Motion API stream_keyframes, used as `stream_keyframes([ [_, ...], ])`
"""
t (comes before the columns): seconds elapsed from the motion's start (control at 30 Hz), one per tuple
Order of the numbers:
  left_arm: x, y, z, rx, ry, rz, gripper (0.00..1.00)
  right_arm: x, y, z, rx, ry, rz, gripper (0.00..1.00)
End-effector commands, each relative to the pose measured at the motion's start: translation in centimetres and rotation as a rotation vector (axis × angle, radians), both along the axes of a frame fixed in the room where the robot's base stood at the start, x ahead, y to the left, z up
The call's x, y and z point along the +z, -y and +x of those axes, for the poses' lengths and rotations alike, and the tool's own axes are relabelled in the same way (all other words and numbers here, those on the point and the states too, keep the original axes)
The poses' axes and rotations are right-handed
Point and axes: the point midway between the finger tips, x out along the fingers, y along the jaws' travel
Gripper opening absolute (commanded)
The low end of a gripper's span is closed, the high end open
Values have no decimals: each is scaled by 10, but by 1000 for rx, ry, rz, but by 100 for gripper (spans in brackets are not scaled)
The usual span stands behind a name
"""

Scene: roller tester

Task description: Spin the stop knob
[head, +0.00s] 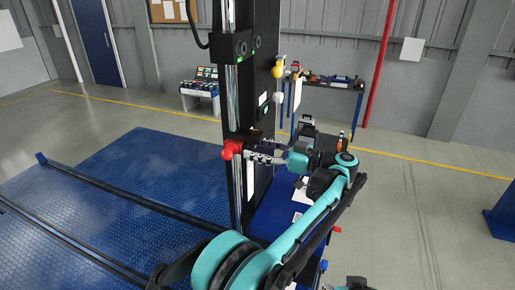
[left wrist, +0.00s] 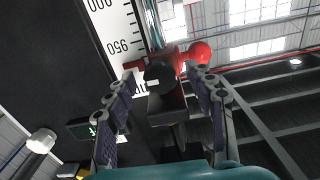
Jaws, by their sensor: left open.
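A red clamp part with a red ball handle (head: 231,149) sits on the black upright column. In the left wrist view, the red ball (left wrist: 200,52) is beyond my fingertips. A dark round knob (left wrist: 158,73) faces the wrist camera, in front of the red part; I take it for the stop knob. My left gripper (head: 250,155) points left at the column beside the red part. In the left wrist view, its two fingers (left wrist: 167,82) are spread, one on each side of the dark knob, with gaps showing. Contact cannot be told. My right gripper is not seen.
A blue floor plate (head: 130,175) with dark rails lies left. A workbench (head: 335,84) stands behind. Open floor (head: 420,210) is at the right.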

Motion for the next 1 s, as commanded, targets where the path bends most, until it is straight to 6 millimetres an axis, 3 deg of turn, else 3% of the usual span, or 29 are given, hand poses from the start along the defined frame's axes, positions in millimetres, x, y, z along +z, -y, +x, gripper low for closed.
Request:
stream_keyframes([
  [0.27,0,-2,1,0,1,0,54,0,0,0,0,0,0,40],
  [0.4,0,-2,1,0,1,0,17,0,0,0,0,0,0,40],
  [0.47,0,-2,1,0,1,0,4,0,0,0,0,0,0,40],
  [0.67,-1,-2,1,0,28,-9,4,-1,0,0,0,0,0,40],
  [1.0,-1,-2,1,-1,393,-127,4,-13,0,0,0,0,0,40],
])
